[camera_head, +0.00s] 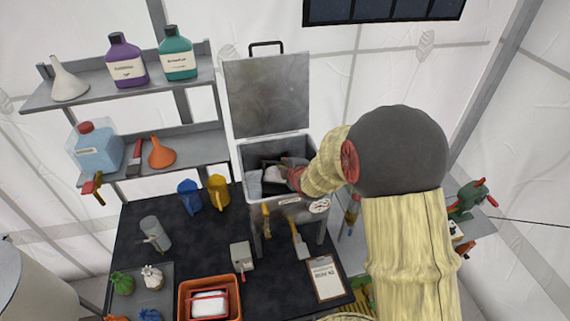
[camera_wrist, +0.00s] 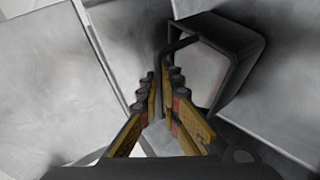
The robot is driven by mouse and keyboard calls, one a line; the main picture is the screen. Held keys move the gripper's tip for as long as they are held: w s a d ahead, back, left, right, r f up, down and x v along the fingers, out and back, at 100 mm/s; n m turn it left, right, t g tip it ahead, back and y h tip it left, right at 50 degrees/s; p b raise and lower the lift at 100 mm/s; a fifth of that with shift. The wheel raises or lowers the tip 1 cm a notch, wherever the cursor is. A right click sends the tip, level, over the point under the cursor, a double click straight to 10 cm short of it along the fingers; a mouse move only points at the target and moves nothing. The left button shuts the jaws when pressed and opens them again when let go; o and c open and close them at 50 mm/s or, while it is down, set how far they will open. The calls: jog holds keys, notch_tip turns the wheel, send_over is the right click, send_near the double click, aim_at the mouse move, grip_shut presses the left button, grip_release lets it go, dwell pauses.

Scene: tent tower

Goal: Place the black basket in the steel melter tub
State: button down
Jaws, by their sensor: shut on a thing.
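The steel melter tub (camera_head: 247,187) stands open at the back of the dark bench, its lid (camera_head: 265,95) raised behind it. My gripper (camera_wrist: 163,82) is shut on a thin dark part of the black basket (camera_wrist: 250,58), seemingly its handle or rim. In the wrist view the basket is tilted beside the fingers, with its pale inside showing and grey metal walls around it. In the head view my gripper (camera_head: 290,172) reaches into the tub's opening from the right. The basket is mostly hidden there, and whether it touches the tub floor cannot be told.
Taps with yellow handles (camera_head: 299,242) stick out from the tub's front. Blue (camera_head: 189,195) and yellow (camera_head: 218,192) jugs stand to its left. Shelves with bottles (camera_head: 178,53) and funnels (camera_head: 161,153) rise at the left. An orange tray (camera_head: 184,302) and a clipboard (camera_head: 326,278) lie in front.

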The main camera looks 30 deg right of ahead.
jog(key=shift+w, duration=0.1)
jog(key=c, duration=2.4)
grip_release()
jog(key=shift+f, duration=0.1)
jog(key=o, duration=0.4)
jog(key=shift+c, duration=0.2)
jog(key=shift+o, duration=0.2)
jog(key=shift+r, duration=0.2)
jog(key=s+a+r+m+g, duration=0.1)
jog(key=s+a+r+m, duration=0.2)
jog(key=s+r, duration=0.5)
jog(key=s+a+r+m+g, duration=0.2)
jog(key=s+r+m, duration=0.3)
jog(key=s, duration=0.5)
jog(key=s+a+r+m+g, duration=0.1)
jog(key=s+a+r+m, duration=0.1)
jog(key=s, duration=0.6)
jog(key=s+a+r+m+g+y, duration=0.1)
jog(key=s+a+r+m+g, duration=0.1)
jog(key=s+a, duration=0.4)
jog(key=s+r+m, duration=0.1)
jog(key=s, duration=0.2)
jog(key=shift+s+a+r+m, duration=0.15)
jog(key=shift+s+r+m, duration=0.05)
jog(key=shift+m, duration=0.2)
